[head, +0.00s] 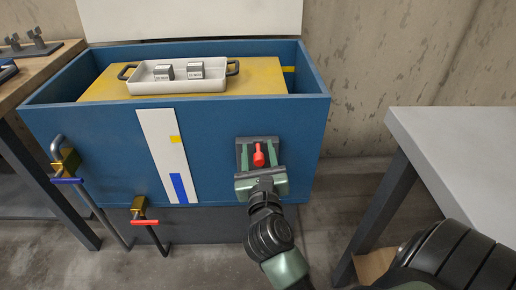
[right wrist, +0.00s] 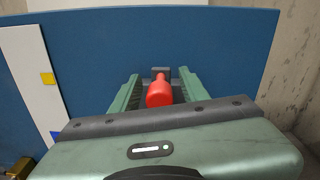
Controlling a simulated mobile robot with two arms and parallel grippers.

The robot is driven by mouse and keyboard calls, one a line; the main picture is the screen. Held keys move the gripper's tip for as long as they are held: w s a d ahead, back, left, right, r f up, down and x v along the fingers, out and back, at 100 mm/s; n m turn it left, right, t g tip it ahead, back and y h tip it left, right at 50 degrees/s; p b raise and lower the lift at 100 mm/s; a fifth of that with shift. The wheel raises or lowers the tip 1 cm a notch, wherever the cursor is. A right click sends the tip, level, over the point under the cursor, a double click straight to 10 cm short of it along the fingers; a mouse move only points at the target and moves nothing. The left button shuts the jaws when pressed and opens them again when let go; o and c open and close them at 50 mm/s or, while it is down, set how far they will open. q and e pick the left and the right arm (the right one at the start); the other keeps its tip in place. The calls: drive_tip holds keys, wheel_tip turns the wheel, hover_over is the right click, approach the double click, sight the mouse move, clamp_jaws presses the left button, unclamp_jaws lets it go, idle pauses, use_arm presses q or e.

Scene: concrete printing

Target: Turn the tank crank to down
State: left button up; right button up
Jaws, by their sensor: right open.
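The tank (head: 95,144) is a blue open-topped box. Its crank (head: 259,154) has a red handle and sits on the right part of the front wall. In the right wrist view the red crank handle (right wrist: 160,92) stands between the two green fingers, with a dark mount behind it. My right gripper (head: 258,150) is open around the handle, with a visible space on each side of it. I cannot tell how deep the handle sits between the fingers. My left gripper is not in view.
A yellow platform (head: 258,78) in the tank bears a white tray (head: 178,87) with two metal blocks. Two valves with blue (head: 67,181) and red (head: 145,222) handles stand at the lower left. A wooden bench (head: 30,78) is left; a grey table (head: 470,145) is right.

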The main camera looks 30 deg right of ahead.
drive_tip(key=shift+w+d, duration=0.25)
drive_tip(key=shift+w, duration=0.2)
clamp_jaws()
drive_tip(key=shift+f, duration=0.1)
idle(1.0)
